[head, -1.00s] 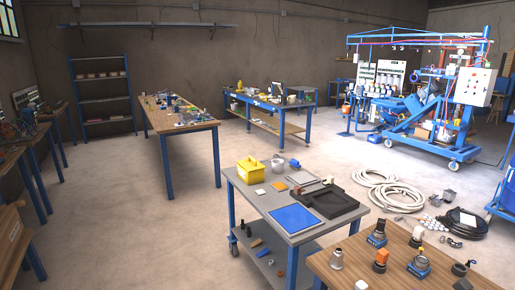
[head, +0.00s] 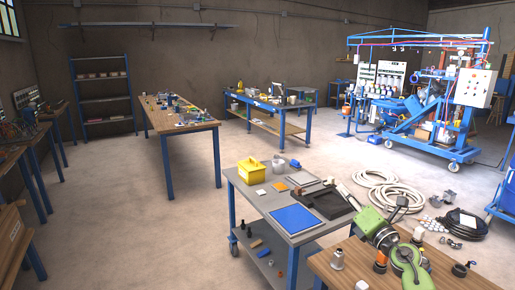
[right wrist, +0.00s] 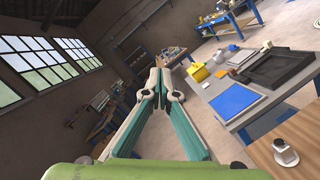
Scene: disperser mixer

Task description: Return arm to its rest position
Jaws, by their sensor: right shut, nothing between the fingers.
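My right arm, with its green links, comes in at the lower right of the head view, over the front wooden table. My right gripper (head: 345,193) points up and left over the grey cart's black tray. In the right wrist view, my right gripper (right wrist: 161,75) has its two pale and teal fingers meeting at the tips, with nothing between them. My left arm and gripper are not in view.
The grey cart (head: 255,198) carries a yellow box (head: 251,171), a blue mat (head: 295,218) and a black tray (head: 325,200). The front wooden table (head: 345,262) holds several fittings, partly hidden by my arm. Coiled hoses (head: 385,190) lie on the floor behind.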

